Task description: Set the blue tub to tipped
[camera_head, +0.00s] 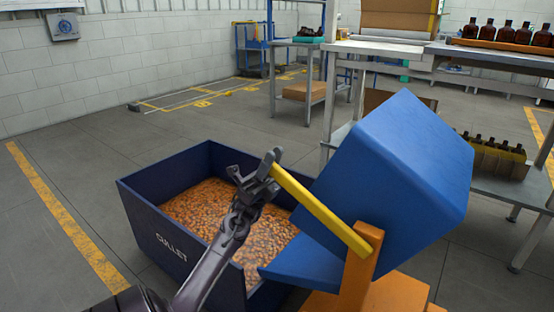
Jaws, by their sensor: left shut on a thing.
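The blue tub (405,165) is tilted on an orange stand (358,270), its lower lip hanging over the near right edge of the dark blue cullet bin (160,240). A yellow lever (322,213) runs from the orange upright up to the left. My left gripper (268,170) is shut on the lever's upper end, above the bin. The tub's inside is hidden from this side. My right gripper is not in view.
The bin holds amber pieces (215,203). Steel tables stand behind and right of the tub, with several amber bottles (505,32) on top and a crate of bottles (490,158) lower down. The floor to the left is clear, with a yellow line (65,215).

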